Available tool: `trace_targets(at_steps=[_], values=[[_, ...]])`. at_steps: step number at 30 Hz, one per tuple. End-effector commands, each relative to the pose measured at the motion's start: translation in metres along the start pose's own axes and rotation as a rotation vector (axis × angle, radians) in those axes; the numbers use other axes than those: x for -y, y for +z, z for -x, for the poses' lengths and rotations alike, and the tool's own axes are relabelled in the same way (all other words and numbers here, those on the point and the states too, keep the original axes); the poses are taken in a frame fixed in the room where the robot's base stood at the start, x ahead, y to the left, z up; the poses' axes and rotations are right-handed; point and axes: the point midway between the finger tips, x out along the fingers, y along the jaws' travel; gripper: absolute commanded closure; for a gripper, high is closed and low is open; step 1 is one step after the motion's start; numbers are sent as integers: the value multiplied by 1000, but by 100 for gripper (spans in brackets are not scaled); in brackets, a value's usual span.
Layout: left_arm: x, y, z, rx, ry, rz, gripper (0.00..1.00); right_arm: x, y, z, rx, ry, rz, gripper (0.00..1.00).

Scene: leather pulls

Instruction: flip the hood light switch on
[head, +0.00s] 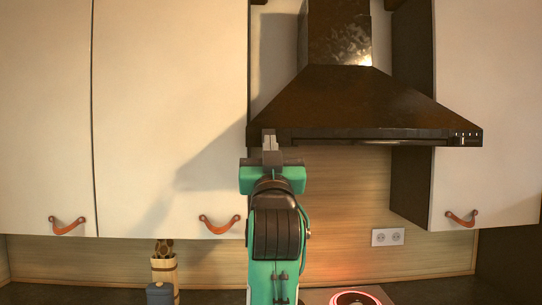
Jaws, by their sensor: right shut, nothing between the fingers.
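The dark metal range hood (365,105) hangs on the wall at the upper right of centre in the head view. Its small control strip with the switches (465,137) sits on the front rim near the right corner; the single light switch is too small to tell apart. My right gripper (269,138) is raised in front of the hood's lower left corner, fingers pointing up. Its fingers are shut and hold nothing. It is far to the left of the controls. I cannot tell whether it touches the hood. My left gripper is not in view.
White cabinets with leather pulls flank the hood on the left (170,110) and right (487,110). A wall socket (388,237) is below the hood. A red-lit burner (355,298) glows on the hob. A utensil holder (164,270) stands at lower left. Space below the hood's right half is clear.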

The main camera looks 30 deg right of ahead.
Motion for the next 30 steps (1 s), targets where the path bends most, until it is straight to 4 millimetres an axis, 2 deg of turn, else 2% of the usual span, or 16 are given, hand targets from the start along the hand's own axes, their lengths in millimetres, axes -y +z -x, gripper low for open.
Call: trace_targets(at_steps=[3, 9, 30], values=[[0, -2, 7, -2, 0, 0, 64, 0, 15, -13, 6, -1, 4, 100], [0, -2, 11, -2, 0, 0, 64, 0, 26, -22, 5, -1, 3, 100], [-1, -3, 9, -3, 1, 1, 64, 0, 33, -26, 2, -1, 2, 100]])
